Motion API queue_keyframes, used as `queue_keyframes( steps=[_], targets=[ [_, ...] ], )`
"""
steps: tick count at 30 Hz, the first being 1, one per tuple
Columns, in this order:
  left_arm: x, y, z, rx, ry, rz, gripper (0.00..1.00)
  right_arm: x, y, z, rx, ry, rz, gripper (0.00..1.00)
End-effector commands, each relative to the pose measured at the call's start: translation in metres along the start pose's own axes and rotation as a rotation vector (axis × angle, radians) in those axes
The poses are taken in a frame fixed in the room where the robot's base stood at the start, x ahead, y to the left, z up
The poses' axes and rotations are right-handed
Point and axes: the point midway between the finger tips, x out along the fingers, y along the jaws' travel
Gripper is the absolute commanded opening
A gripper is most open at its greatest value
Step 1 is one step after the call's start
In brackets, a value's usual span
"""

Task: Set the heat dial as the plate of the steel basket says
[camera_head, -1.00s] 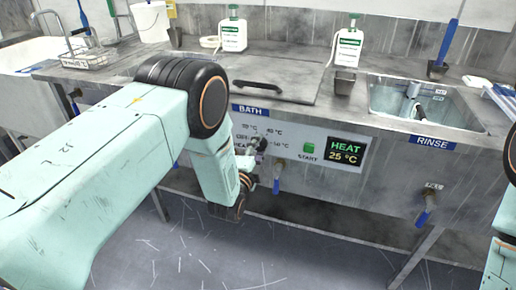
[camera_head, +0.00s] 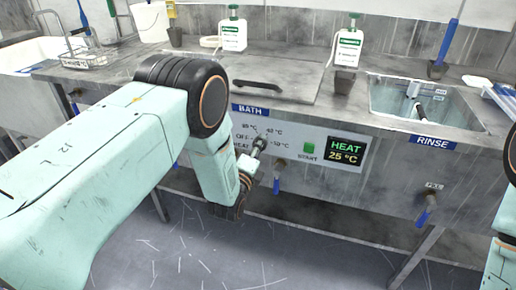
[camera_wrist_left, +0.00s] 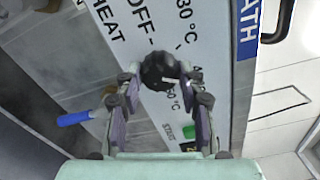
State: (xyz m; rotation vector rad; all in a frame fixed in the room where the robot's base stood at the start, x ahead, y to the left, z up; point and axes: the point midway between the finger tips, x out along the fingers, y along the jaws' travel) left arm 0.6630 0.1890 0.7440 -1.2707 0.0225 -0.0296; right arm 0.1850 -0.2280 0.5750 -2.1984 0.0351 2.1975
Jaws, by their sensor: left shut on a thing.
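The heat dial (camera_head: 259,144) is a dark knob on the bath's front panel, ringed by temperature labels and OFF. My left gripper (camera_head: 252,156) is shut on it. In the left wrist view the fingers (camera_wrist_left: 159,84) hold the black dial (camera_wrist_left: 157,66) from both sides; a small light mark shows on its lower right, but I cannot tell which label it meets. The green display (camera_head: 346,150) reads HEAT 25 °C. The steel basket (camera_head: 88,52) stands at the far left; its plate (camera_head: 76,63) is too small to read. My right gripper is out of view.
A green START button (camera_head: 309,148) sits between dial and display. Blue-handled taps (camera_head: 277,182) stick out below the panel. The closed bath lid (camera_head: 270,88) is above, and the rinse basin (camera_head: 400,98) is at right. White bottles (camera_head: 233,35) stand behind.

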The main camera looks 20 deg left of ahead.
Motion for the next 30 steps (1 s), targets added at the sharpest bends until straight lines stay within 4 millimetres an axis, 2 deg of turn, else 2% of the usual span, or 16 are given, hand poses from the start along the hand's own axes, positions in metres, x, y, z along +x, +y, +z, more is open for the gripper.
queue_keyframes(
  steps=[9, 10, 17, 26, 30],
  targets=[
    [0.0012, -0.0017, 0.0016, 0.000, -0.004, -0.004, 0.07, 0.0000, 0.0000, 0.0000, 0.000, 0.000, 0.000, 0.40],
    [0.0012, -0.0018, 0.0017, 0.000, -0.004, -0.004, 0.40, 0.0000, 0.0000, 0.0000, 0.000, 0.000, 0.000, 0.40],
    [0.0007, -0.0010, 0.0010, -0.001, -0.002, -0.002, 0.59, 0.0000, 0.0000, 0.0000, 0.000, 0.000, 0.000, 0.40],
    [0.0000, -0.0004, 0.0003, -0.001, -0.001, -0.001, 0.61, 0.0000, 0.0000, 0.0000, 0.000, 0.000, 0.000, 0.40],
    [-0.0077, 0.0004, 0.0000, 0.000, 0.000, 0.002, 0.61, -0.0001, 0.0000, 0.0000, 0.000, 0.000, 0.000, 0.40]
  ],
)
